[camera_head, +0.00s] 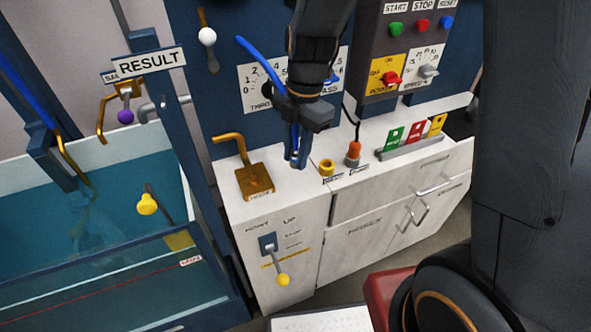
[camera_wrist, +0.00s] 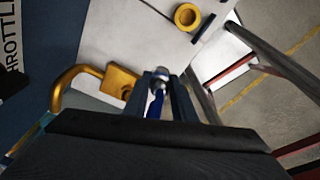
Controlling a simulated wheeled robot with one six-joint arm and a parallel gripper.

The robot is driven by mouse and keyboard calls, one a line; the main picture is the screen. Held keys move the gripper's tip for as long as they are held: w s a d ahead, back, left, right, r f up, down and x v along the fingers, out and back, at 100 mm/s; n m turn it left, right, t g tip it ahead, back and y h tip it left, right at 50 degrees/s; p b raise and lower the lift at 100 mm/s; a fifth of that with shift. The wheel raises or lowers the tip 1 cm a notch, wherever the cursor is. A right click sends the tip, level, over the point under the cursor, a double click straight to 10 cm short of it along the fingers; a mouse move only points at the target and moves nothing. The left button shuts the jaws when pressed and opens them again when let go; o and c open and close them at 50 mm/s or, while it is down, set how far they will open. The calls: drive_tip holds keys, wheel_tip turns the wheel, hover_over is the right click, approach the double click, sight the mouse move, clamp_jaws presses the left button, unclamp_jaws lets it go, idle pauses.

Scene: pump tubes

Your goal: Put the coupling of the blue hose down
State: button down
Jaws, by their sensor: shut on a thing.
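My gripper (camera_head: 296,158) is above the white cabinet top, pointing down, with its jaws shut on the coupling of the blue hose. In the wrist view the coupling's silvery end (camera_wrist: 160,77) sticks out between the fingers (camera_wrist: 158,92), with blue hose (camera_wrist: 154,106) behind it. In the head view the blue hose (camera_head: 257,61) arcs up to the left behind my wrist, and the coupling is mostly hidden by the fingers. The coupling looks clear of the cabinet top, though its height is hard to tell.
A brass block with a bent pipe (camera_head: 257,182) stands left of my gripper. A yellow ring (camera_head: 327,168) and an orange plug (camera_head: 353,150) are to the right. Colored tags (camera_head: 415,137) stand farther right. A water tank (camera_head: 90,205) is at left. Some cabinet top is bare.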

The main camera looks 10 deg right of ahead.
sight(295, 184)
drive_tip(key=shift+f+p, duration=0.65)
drive_tip(key=shift+f, duration=2.7)
drive_tip(key=shift+f, duration=0.1)
drive_tip(key=shift+f, duration=0.1)
drive_tip(key=c, duration=1.5)
unclamp_jaws()
drive_tip(key=shift+o, duration=0.2)
drive_tip(key=shift+r, duration=0.2)
